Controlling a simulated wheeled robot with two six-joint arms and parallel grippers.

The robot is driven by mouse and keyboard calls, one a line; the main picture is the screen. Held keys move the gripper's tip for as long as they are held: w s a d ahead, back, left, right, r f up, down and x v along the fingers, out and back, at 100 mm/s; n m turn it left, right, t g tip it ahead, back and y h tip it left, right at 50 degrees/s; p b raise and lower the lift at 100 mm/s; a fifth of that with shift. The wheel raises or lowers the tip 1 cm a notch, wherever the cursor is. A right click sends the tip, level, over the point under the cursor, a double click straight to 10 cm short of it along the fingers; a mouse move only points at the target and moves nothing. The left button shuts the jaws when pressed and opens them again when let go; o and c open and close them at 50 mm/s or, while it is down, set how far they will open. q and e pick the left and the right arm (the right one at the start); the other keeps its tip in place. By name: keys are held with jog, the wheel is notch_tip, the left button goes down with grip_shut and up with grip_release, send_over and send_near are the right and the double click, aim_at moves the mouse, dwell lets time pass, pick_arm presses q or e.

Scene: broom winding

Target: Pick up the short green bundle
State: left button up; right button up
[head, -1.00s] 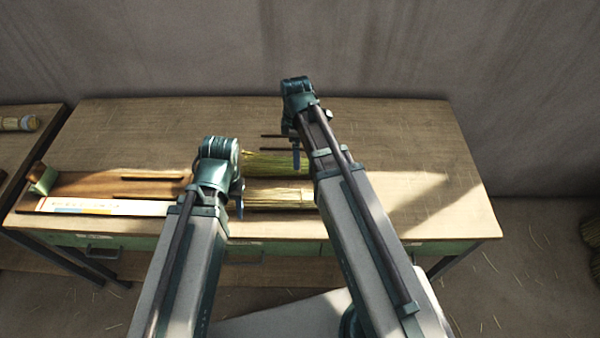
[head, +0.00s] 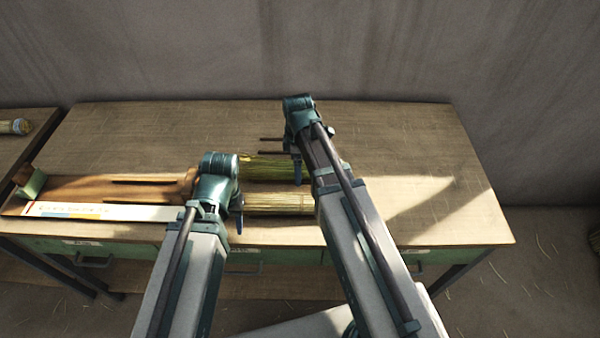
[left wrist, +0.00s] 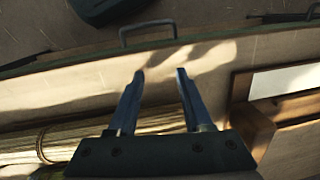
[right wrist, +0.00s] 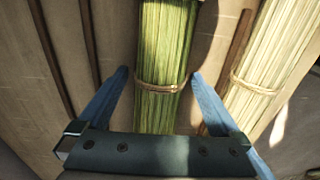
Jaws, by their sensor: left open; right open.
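The green bundle (head: 266,172) of straw, tied with a cord, lies on the bench in the head view, partly hidden by my right arm. In the right wrist view the green bundle (right wrist: 164,55) runs between the fingers of my right gripper (right wrist: 159,75), which is open with a finger on either side and not shut on it. My right gripper (head: 298,170) is over the bundle in the head view. My left gripper (head: 238,220) is open and empty by the near end of the paler straw bundle (head: 278,204). It is also open in the left wrist view (left wrist: 160,75).
A wooden board and a ruler-like strip (head: 100,211) lie at the left of the bench (head: 420,150). The bench's right part is clear.

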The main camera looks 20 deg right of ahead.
jog(key=shift+c, duration=0.2)
jog(key=c, duration=1.4)
pick_arm(q)
jog(key=shift+r, duration=0.15)
pick_arm(e)
jog(key=shift+r, duration=0.2)
jog(key=shift+c, duration=0.2)
notch_tip(320, 180, up, 10)
jog(key=p, duration=1)
jog(key=shift+f, duration=0.1)
pick_arm(q)
notch_tip(320, 180, up, 10)
